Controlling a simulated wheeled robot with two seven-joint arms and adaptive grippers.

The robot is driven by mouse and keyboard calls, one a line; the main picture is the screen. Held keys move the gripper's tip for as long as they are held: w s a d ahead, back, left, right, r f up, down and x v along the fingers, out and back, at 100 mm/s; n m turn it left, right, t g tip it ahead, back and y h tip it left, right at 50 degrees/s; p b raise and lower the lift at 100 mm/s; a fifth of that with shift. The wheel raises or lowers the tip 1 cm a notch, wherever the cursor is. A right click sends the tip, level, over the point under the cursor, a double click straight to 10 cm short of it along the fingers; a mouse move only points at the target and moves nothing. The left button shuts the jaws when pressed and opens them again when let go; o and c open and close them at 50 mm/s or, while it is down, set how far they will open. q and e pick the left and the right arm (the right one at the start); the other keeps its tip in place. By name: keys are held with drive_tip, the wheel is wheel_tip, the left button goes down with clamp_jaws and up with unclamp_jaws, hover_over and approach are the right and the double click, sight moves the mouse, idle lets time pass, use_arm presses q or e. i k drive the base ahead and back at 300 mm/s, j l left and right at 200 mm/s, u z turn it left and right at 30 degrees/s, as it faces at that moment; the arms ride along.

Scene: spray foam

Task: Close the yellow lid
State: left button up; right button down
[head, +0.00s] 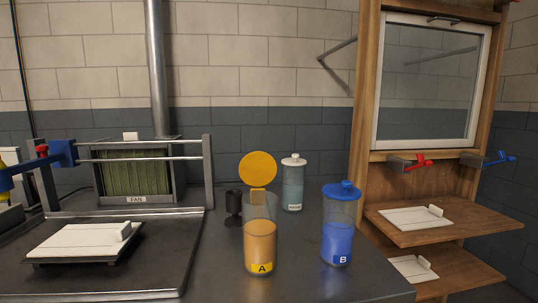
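The yellow lid (258,168) is a round disc standing up, tilted open, on its hinge at the rim of container A (260,243). Container A is a clear cylinder with orange-yellow contents and a yellow label "A", upright on the dark counter. Its top is uncovered. Neither of my grippers is in view.
Container B (338,228), with blue contents and its blue lid on, stands to the right of A. Behind A are a dark cup (233,207) and a pale lidded bottle (293,184). A metal frame with a fan (135,175) and a white slab (82,240) is at left.

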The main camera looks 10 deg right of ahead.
sight(257, 168)
drive_tip(key=k+l+u, duration=0.1)
drive_tip(key=l, duration=0.25)
drive_tip(key=k+l+u, duration=0.1)
drive_tip(key=l, duration=0.25)
drive_tip(key=k+l+u, duration=0.1)
drive_tip(key=l, duration=0.25)
drive_tip(key=k+l+u, duration=0.1)
drive_tip(key=l, duration=0.2)
